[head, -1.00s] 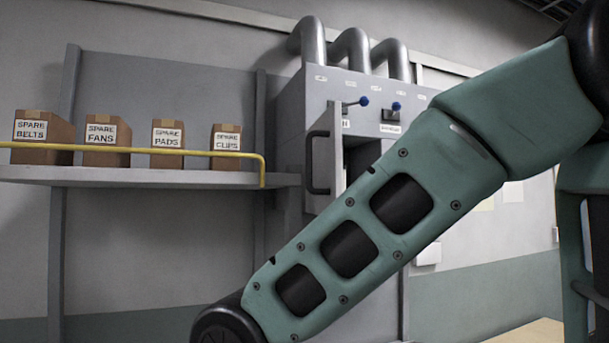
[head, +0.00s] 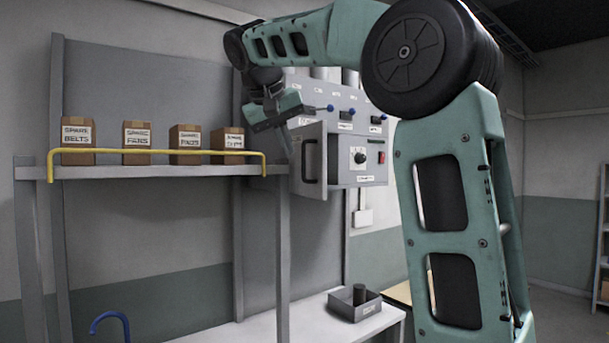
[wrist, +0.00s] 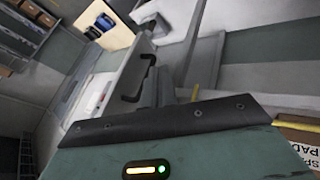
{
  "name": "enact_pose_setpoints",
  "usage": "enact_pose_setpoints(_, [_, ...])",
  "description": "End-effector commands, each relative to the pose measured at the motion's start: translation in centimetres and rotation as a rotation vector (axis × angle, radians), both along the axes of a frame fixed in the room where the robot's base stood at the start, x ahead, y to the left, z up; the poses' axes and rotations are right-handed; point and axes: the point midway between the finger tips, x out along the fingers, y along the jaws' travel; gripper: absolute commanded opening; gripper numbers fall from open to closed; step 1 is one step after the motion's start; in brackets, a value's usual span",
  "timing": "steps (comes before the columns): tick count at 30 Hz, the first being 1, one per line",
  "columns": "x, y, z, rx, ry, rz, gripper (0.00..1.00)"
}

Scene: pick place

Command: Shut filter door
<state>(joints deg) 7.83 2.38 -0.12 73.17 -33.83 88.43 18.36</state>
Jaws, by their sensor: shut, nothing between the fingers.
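The filter door (head: 315,150) is a grey panel with a black bar handle (head: 308,161). It stands open on the front of the grey filter cabinet (head: 368,150). In the wrist view the door (wrist: 118,85) and its black handle (wrist: 140,78) lie beyond the gripper body. My gripper (head: 286,148) is shut and empty.
A shelf (head: 215,171) with a yellow rail (head: 60,155) and several spare-part boxes (head: 78,140) is at the left. Blue-tipped levers (head: 346,114) stick out above the door. Below, a dark tray (head: 355,304) with a cylinder stands on a light bench (head: 240,330).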

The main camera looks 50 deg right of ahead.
Motion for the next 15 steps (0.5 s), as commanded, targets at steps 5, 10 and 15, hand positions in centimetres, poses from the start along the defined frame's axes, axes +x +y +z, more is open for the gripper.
enact_pose_setpoints(5, [0.3,-1.4,-2.0,0.002,0.005,0.000,0.00])
enact_pose_setpoints(10, [0.9,-3.5,-4.7,0.003,0.006,0.001,0.00])
enact_pose_setpoints(15, [1.4,-5.4,-7.4,0.004,0.006,0.003,0.00])
